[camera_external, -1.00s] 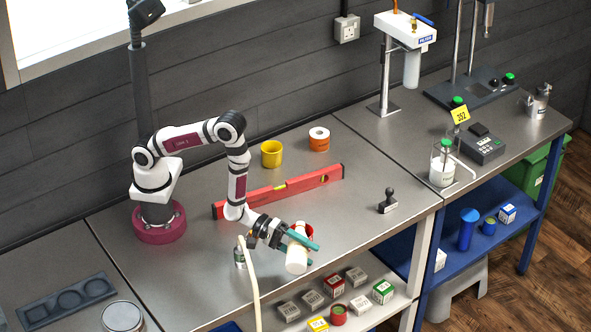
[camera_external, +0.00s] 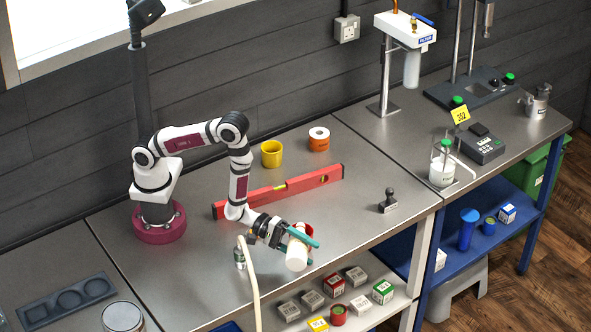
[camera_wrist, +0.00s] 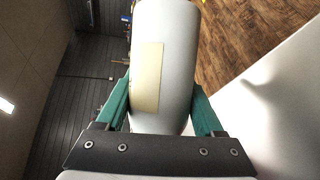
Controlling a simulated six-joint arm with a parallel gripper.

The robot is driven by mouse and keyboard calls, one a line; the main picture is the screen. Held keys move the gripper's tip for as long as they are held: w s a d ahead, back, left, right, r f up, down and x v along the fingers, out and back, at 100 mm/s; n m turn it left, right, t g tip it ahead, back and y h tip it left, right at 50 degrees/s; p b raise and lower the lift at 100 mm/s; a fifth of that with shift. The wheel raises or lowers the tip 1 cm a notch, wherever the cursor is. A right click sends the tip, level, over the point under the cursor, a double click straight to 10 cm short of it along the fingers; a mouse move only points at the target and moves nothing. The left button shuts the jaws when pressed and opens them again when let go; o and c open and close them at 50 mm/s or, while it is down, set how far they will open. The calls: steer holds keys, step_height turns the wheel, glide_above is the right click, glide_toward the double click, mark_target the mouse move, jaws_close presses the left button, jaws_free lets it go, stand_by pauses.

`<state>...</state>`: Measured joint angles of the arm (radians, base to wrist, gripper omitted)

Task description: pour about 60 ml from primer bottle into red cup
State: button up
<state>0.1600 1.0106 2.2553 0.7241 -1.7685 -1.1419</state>
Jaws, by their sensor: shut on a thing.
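My gripper (camera_external: 301,243) is shut on a white bottle, taken to be the primer bottle (camera_external: 297,254), above the front of the bench. The bottle is tilted. In the wrist view it fills the space between the teal fingers, with a blank cream label (camera_wrist: 148,78) on its side. A small patch of red, likely the red cup (camera_external: 309,230), shows behind the bottle and fingers; most of it is hidden. I cannot see the bottle's mouth, any stream or the level in the cup.
A red spirit level (camera_external: 290,188) lies behind the gripper. A small bottle (camera_external: 240,258) and a pale curved post (camera_external: 250,285) are close left. A stamp (camera_external: 388,201) stands right. Clear bench lies between.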

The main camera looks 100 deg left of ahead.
steer(key=shift+d+r, duration=0.15)
steer(key=shift+d, duration=0.2)
stand_by(0.3)
steer(key=shift+r+n, duration=0.25)
steer(key=shift+n, duration=0.05)
stand_by(1.2)
steer(key=shift+d+f+m, duration=0.2)
steer(key=shift+f+m, duration=0.4)
steer(key=shift+d+f+m+g+y, duration=0.25)
steer(key=shift+m+g+y, duration=0.25)
steer(key=shift+m, duration=0.4)
steer(key=shift+f+m+y, duration=0.4)
steer(key=shift+f, duration=0.2)
steer(key=shift+a+f, duration=0.1)
steer(key=shift+a, duration=0.05)
